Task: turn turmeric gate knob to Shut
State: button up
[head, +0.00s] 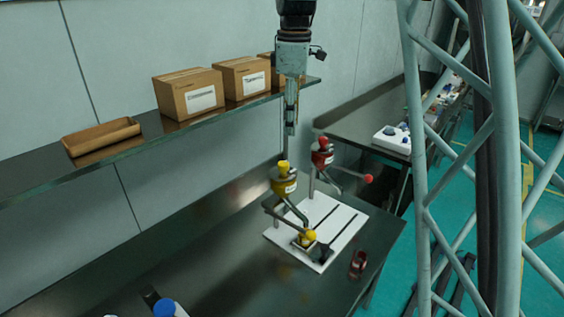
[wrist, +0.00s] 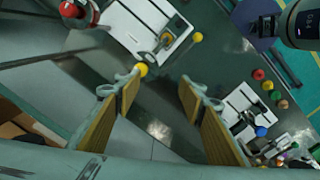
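My gripper (head: 291,128) hangs fingers-down above and behind the bench, higher than the dispensers. In the wrist view its two padded fingers (wrist: 157,105) are spread wide with nothing between them. A yellow dispenser (head: 284,186), probably the turmeric one, stands on the bench with a yellow ball on top and an arm reaching down. A yellow ball (head: 309,236) shows at the arm's lower end. The wrist view shows one yellow ball (wrist: 142,69) near the left fingertip and another (wrist: 196,37) farther right. I cannot tell which is the gate knob; its Shut marking is unreadable.
A red dispenser (head: 322,158) with a red ball (head: 368,179) stands behind the yellow one. A white slotted board (head: 340,219) lies below. A small red item (head: 358,264) is near the bench edge. A shelf (head: 40,180) holds boxes (head: 190,95). The bench's left part is mostly clear.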

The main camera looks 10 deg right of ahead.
aim_at(283, 163)
jog(key=w+f+n, duration=0.2)
jog(key=w+f, duration=0.3)
jog(key=w, duration=0.2)
jog(key=shift+a+f+g+p, duration=0.2)
jog(key=shift+a+g+p, duration=0.1)
jog(key=shift+a+p, duration=0.15)
jog(key=shift+f, duration=0.1)
jog(key=shift+w+f+b, duration=0.1)
jog(key=shift+f+b, duration=0.2)
jog(key=shift+f, duration=6.5)
jog(key=shift+c, duration=0.5)
jog(key=c, duration=0.7)
